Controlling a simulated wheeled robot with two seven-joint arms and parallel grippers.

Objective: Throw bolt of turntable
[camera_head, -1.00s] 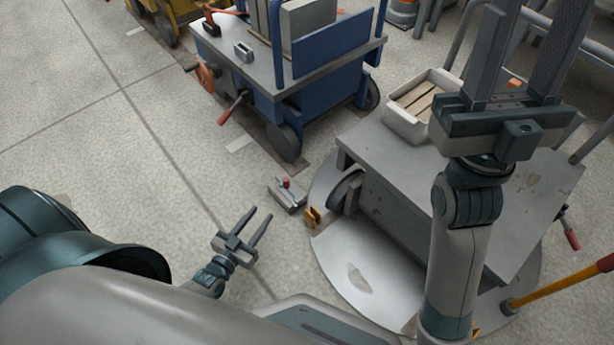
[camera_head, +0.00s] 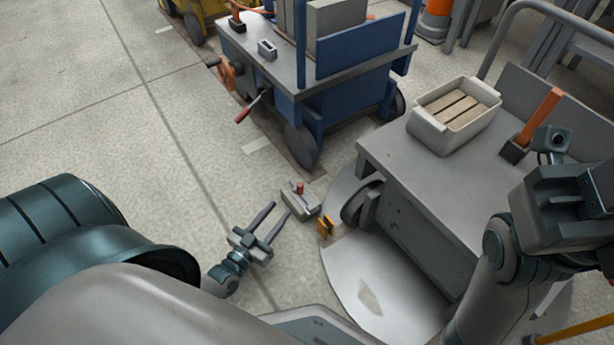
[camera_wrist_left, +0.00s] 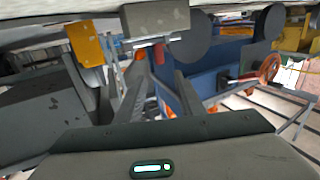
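The turntable (camera_head: 350,285) is a round grey plate in the floor under a grey cart. Beside its left rim is a small grey bolt housing with an upright red knob (camera_head: 300,188). In the left wrist view the housing (camera_wrist_left: 155,20) is at the top, with the red knob (camera_wrist_left: 160,58) below it. My left gripper (camera_head: 280,208) is open and empty, its fingers pointing at the housing, just short of it in the head view. A yellow bracket (camera_head: 325,227) stands by the rim. My right gripper (camera_head: 565,205) is at the right; its fingers are not visible.
The grey cart (camera_head: 430,185) carries a cream tray (camera_head: 440,136) with wooden slats and an orange-handled tool (camera_head: 540,118). A blue trolley (camera_head: 340,85) with a red-handled lever (camera_head: 247,111) stands behind. The floor left of the gripper is clear.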

